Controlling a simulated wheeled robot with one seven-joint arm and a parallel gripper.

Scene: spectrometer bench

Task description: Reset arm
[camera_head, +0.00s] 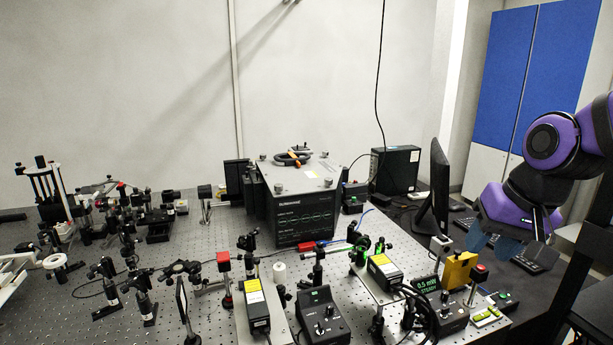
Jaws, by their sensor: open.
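My purple and black arm (552,150) comes in from the right edge and bends down over the right side of the bench. My gripper (491,245) points downward at its end, with two bluish fingers apart and nothing seen between them. It appears in front of the keyboard area, left of my dark column. How high it is above the surface is hard to tell from this one view.
The perforated optical bench (100,318) is crowded with posts and mounts. A black spectrometer box (305,212) stands in the middle.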

